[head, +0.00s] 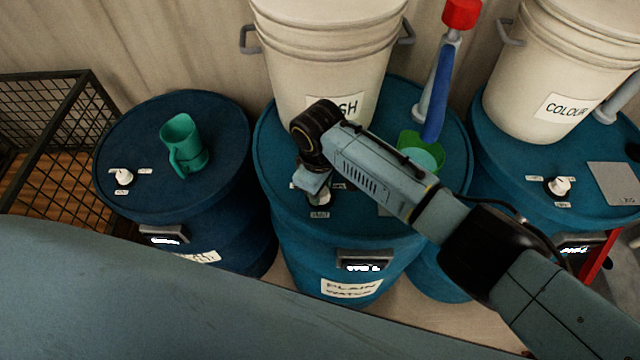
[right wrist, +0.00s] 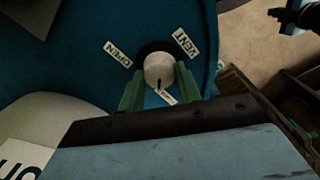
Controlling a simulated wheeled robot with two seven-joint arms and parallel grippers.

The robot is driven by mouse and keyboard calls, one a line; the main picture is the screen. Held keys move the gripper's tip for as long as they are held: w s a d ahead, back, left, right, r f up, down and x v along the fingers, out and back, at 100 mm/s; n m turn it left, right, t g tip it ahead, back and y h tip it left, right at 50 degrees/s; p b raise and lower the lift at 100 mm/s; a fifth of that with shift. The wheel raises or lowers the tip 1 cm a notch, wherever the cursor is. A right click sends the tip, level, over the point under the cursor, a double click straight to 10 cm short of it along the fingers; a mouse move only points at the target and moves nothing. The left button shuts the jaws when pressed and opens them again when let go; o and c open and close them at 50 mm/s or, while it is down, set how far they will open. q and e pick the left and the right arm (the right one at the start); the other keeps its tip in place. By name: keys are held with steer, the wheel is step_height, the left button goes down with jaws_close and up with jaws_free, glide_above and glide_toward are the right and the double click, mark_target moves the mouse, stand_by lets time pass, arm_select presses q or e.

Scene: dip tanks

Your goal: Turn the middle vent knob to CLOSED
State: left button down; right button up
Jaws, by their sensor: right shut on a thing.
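The middle vent knob (right wrist: 158,69) is a round white knob on the blue lid of the middle drum (head: 283,150). The right wrist view shows a label reading OPEN (right wrist: 118,54) to its left, one reading VENT (right wrist: 184,43) to its upper right, and a third label (right wrist: 167,97) below, partly hidden and unreadable. A dark pointer mark on the knob faces down, towards that third label. My right gripper (right wrist: 158,82) is shut on the knob, one green finger on each side. In the head view my right gripper (head: 318,192) hides most of the knob. My left gripper is not identifiable.
A white bucket (head: 325,50) and a green funnel-like cup (head: 424,150) stand on the middle lid. The left drum has a knob (head: 123,176) and a green jug (head: 184,143); the right drum has a knob (head: 559,186). A wire crate (head: 55,120) stands far left.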

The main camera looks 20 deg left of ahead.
stand_by(0.4)
steer(key=o, duration=1)
steer(key=shift+c, duration=0.2)
step_height(320, 180, up, 14)
steer(key=shift+s+f+b, duration=0.2)
steer(key=shift+f+b, duration=0.05)
steer(key=shift+b, duration=0.2)
steer(key=shift+a+f, duration=0.1)
